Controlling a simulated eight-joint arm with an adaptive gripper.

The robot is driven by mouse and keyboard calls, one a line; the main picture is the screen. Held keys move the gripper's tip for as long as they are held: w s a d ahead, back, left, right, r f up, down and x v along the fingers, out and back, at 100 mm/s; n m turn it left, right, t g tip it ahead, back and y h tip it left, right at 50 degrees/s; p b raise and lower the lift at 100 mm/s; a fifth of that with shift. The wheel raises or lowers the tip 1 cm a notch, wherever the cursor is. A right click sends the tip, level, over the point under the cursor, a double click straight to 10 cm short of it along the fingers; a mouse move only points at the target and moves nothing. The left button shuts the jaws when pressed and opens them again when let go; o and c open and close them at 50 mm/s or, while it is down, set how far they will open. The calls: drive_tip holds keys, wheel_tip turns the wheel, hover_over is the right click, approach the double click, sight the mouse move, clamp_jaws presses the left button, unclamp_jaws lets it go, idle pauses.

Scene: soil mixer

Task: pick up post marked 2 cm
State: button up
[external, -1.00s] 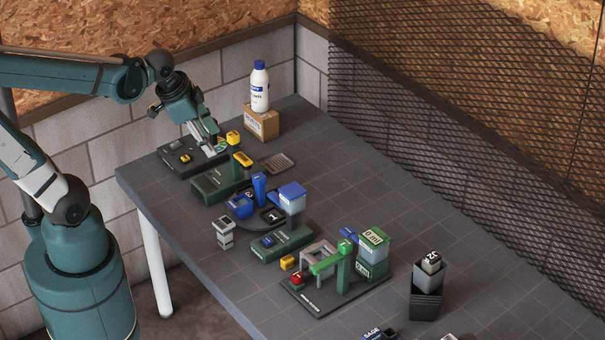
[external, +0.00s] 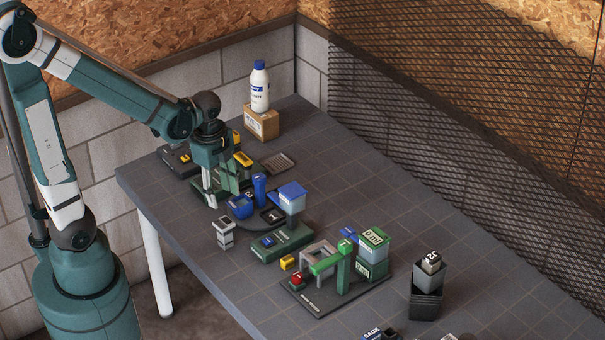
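My gripper (external: 210,200) points down at the near-left part of the table, beside a green block device (external: 232,180). Its fingers are small and partly merge with the device behind, so I cannot tell how far apart they are. No "2 cm" marking is readable. A small grey-white post-like block (external: 225,233) stands in front of my gripper, apart from it. Another light block (external: 431,262) with a dark marking, perhaps a 2 and another character, stands upright in a dark grey holder (external: 425,304) at the right.
A blue bowl-like part (external: 240,207) and a blue cylinder (external: 259,188) are close right of my gripper. Further right is a green stand (external: 344,275) with a red knob (external: 297,279). A bottle (external: 260,87) stands on a box (external: 261,123) at the back.

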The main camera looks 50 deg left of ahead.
sight(224, 222)
drive_tip(key=shift+d+f+m+g+b, duration=0.1)
drive_tip(key=shift+f+m+g+b, duration=0.3)
drive_tip(key=shift+f, duration=1)
drive_tip(key=shift+f+m+g+b, duration=0.1)
drive_tip(key=shift+f+m+b, duration=0.35)
drive_tip(key=shift+f+m, duration=0.65)
drive_tip(key=shift+f+n, duration=0.3)
drive_tip(key=shift+f, duration=0.1)
drive_tip(key=shift+f+b, duration=1.1)
drive_tip(key=shift+f, duration=2.15)
drive_tip(key=shift+f+b, duration=1.1)
drive_tip(key=shift+f, duration=1.5)
drive_tip(key=c, duration=1)
